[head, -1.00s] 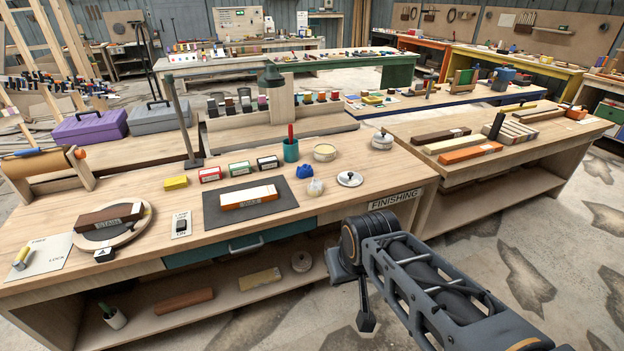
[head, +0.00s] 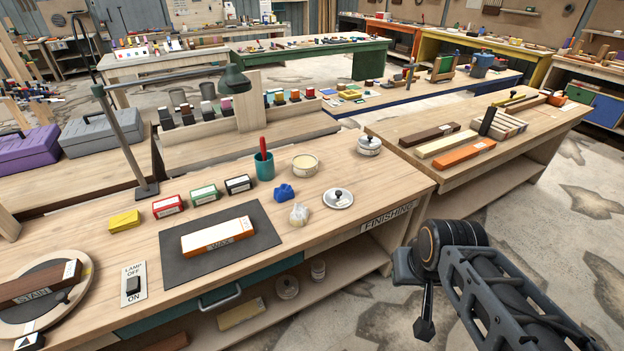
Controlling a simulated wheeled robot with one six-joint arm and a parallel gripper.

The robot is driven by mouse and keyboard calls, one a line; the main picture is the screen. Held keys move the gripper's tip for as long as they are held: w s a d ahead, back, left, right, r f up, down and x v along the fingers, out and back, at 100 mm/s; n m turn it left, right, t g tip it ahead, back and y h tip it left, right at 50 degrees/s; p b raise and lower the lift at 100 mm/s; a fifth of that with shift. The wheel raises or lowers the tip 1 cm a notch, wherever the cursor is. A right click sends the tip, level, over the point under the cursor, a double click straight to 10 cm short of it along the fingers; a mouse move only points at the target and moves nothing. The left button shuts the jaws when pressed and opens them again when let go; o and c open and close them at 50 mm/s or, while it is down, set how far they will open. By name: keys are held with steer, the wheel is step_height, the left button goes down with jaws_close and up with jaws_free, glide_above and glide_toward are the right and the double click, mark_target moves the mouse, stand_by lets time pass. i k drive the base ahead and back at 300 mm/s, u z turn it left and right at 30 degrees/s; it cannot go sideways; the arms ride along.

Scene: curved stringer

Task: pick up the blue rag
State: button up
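The blue rag (head: 284,192) is a small crumpled bright blue lump on the wooden finishing bench (head: 330,230). My arm is at the lower right, in front of the bench's right end. A narrow dark part at its end, which looks like my gripper (head: 425,328), hangs down beside the bench, well away from the rag. Its fingers are too small and dark to tell open from shut.
A teal cup (head: 264,165) with a red-handled tool and a cream-filled bowl (head: 305,164) stand behind the rag. A lamp (head: 235,79) arches over the bench's back. Another bench (head: 400,135) with coloured bars stands right. Open floor lies at the right.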

mark_target(283, 193)
steer(key=u, duration=0.25)
steer(key=i, duration=1.05)
steer(key=u, duration=0.85)
